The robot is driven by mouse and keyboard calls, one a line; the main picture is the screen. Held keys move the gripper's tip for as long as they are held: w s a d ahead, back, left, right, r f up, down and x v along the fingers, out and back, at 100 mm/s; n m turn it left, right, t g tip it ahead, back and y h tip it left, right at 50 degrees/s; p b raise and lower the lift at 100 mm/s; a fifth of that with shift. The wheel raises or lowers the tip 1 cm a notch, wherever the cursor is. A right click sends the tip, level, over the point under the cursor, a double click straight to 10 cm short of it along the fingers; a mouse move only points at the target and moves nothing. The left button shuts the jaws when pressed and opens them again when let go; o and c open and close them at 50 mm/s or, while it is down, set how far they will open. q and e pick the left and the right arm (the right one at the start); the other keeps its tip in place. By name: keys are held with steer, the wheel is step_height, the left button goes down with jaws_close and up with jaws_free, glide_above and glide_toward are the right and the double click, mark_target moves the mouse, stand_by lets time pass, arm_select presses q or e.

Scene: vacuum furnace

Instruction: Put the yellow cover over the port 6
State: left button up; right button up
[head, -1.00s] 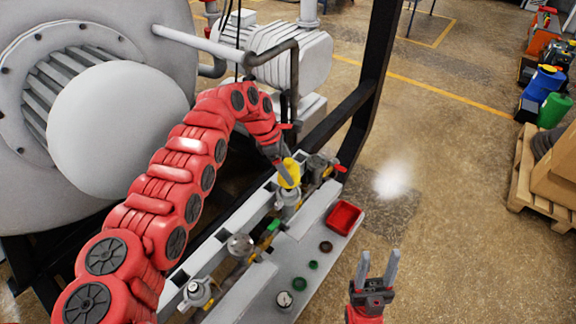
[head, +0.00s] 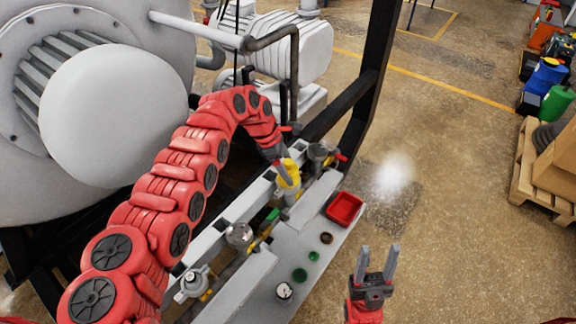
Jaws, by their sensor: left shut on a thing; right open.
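The yellow cover (head: 289,173) is in the grip of my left gripper (head: 282,168), which reaches in from the left and points down at the manifold. The cover sits at the top of one of the manifold's ports, near its far end; whether it is fully seated I cannot tell. The port under it is mostly hidden by the cover. My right gripper (head: 376,265) is open and empty, pointing up beside the shelf. No port numbers can be read.
A red tray (head: 344,208) and several small round caps, among them a green one (head: 300,275), lie on the grey shelf (head: 325,225). Other ports with valves (head: 195,283) line the manifold. A dark frame post (head: 376,70) stands behind.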

arm_select(q)
steer(key=shift+f, duration=0.15)
stand_by(0.5)
steer(key=o, duration=1.1)
steer(key=shift+o, duration=0.2)
steer(key=shift+a+r, duration=0.15)
steer(key=shift+r, duration=0.1)
steer(key=b+v, duration=0.4)
steer(key=v, duration=1.2)
steer(key=shift+r, duration=0.4)
